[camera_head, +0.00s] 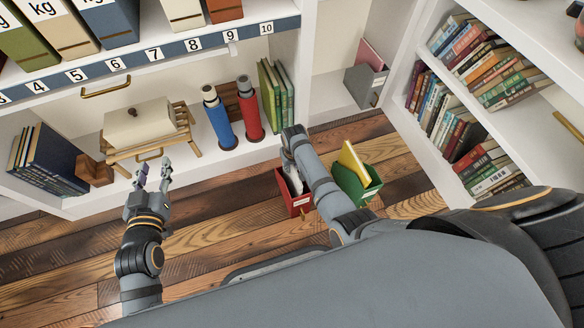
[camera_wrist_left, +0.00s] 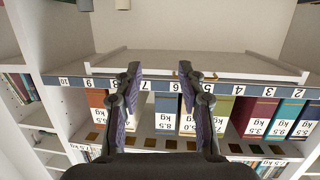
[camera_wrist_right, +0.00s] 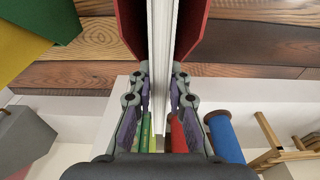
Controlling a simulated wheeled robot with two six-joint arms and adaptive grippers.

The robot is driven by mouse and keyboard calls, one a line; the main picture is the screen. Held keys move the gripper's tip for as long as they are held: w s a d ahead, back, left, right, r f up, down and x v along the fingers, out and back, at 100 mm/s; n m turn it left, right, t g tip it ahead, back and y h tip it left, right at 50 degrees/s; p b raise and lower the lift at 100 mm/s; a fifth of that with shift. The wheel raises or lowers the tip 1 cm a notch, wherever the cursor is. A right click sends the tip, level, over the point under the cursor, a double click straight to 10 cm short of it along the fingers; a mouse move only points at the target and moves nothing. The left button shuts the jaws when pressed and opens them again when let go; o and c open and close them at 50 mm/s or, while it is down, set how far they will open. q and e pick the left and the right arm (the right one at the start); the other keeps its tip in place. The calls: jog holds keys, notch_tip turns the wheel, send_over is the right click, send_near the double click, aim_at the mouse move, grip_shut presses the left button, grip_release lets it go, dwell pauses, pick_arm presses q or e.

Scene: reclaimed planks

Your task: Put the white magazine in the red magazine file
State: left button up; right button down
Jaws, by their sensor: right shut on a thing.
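The red magazine file (camera_head: 298,207) stands on the plank floor in front of the shelf. The white magazine (camera_head: 292,180) is at the file's opening, upright, partly covered by my right arm. In the right wrist view my right gripper (camera_wrist_right: 162,72) is shut on the white magazine (camera_wrist_right: 163,40), which lies between the two walls of the red magazine file (camera_wrist_right: 131,22). How deep it sits and whether it touches the bottom are hidden. My left gripper (camera_head: 153,172) is open and empty in front of the low shelf; its spread fingers show in the left wrist view (camera_wrist_left: 159,72).
A green file (camera_head: 360,188) with a yellow magazine (camera_head: 352,163) stands just right of the red file. Blue (camera_head: 217,122) and red (camera_head: 249,110) bottles, green books (camera_head: 275,95) and a wooden stand (camera_head: 182,135) are on the low shelf. Floor left of the red file is clear.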

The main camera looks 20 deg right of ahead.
pick_arm(q)
jog(key=shift+w+r+t, duration=0.25)
jog(key=shift+r+t, duration=0.15)
jog(key=shift+r, duration=0.4)
jog(key=shift+w+r+t, duration=0.2)
jog(key=shift+r+t, duration=0.2)
jog(key=shift+r, duration=0.4)
pick_arm(e)
jog(key=shift+f, duration=0.1)
pick_arm(q)
jog(key=shift+r, duration=0.2)
pick_arm(e)
jog(key=shift+f, duration=0.1)
pick_arm(q)
jog(key=shift+r, duration=0.15)
pick_arm(e)
jog(key=c, duration=1.3)
grip_release()
jog(key=shift+f, duration=0.1)
